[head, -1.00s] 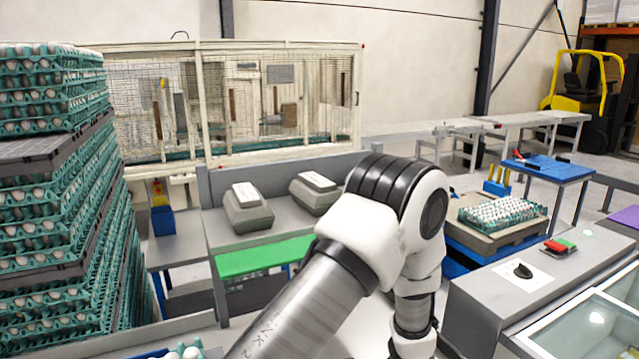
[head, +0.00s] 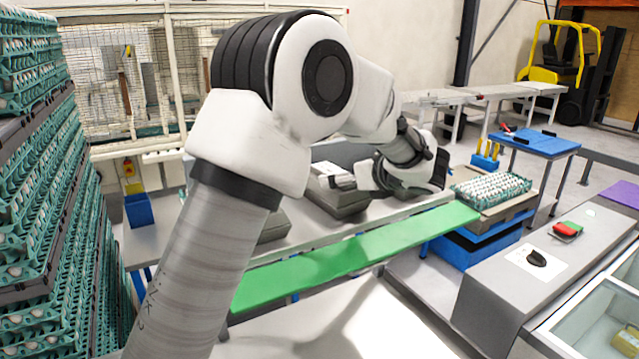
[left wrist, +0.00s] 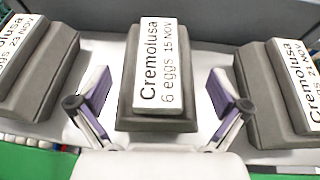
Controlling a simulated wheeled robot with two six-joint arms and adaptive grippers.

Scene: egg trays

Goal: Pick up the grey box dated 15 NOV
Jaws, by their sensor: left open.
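The grey box dated 15 NOV (left wrist: 157,124) is in the middle of the left wrist view, with a white label reading "Cremolusa 6 eggs 15 NOV". My left gripper (left wrist: 158,92) is open, with one finger to each side of this box and visible gaps between fingers and box. In the head view, the grey box beside my gripper (head: 338,203) appears to be the same one, partly covered by my arm. My right gripper is not in view.
Grey boxes dated 23 NOV (left wrist: 30,80) and 21 NOV (left wrist: 270,100) stand close on either side. A green strip (head: 350,257) runs along the table's front. Stacked egg trays (head: 50,220) stand at left; a tray of eggs (head: 492,190) is at right.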

